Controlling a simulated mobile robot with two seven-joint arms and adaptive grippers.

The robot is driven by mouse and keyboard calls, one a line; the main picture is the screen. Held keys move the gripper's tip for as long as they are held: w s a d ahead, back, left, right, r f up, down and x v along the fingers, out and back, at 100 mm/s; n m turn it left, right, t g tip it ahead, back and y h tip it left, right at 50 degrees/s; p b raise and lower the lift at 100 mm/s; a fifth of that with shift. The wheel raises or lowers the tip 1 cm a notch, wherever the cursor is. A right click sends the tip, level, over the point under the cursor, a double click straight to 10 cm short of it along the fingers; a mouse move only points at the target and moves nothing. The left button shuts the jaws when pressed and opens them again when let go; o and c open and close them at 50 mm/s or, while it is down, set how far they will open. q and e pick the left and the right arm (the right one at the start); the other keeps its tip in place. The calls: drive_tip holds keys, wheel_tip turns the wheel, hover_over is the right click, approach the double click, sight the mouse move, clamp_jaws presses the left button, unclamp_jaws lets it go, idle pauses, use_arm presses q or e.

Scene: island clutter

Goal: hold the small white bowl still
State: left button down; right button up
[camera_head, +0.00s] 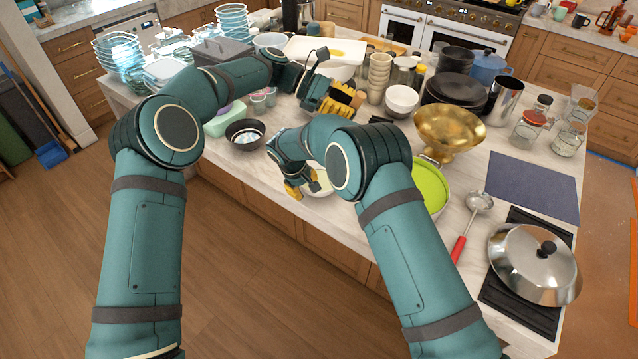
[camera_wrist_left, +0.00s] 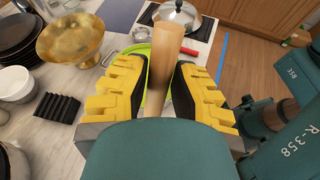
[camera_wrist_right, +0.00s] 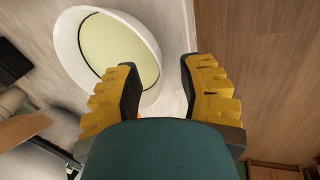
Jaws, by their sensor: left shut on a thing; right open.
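The small white bowl (camera_wrist_right: 70,52) has a pale green inside and stands at the counter's front edge. In the head view the bowl (camera_head: 322,188) is partly hidden by my right gripper (camera_head: 300,187). My right gripper is open; in the right wrist view (camera_wrist_right: 157,78) its left finger overlaps the bowl's rim. I cannot tell whether it touches. My left gripper (camera_head: 342,102) is shut on a tan rod-like thing (camera_wrist_left: 166,50), held above the counter further back. Another white bowl (camera_head: 402,99) stands to the right of my left gripper.
A dark bowl (camera_head: 245,134) stands left of my right gripper. A gold footed bowl (camera_head: 450,130) and a lime green dish (camera_head: 430,187) stand to the right. Stacked cups (camera_head: 379,75), black plates (camera_head: 455,90) and glassware crowd the back. Wooden floor (camera_head: 235,270) lies before the counter.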

drive_tip(key=v, duration=1)
drive_tip(key=shift+r, duration=0.25)
drive_tip(key=shift+s+f, duration=0.1)
drive_tip(key=shift+s, duration=0.1)
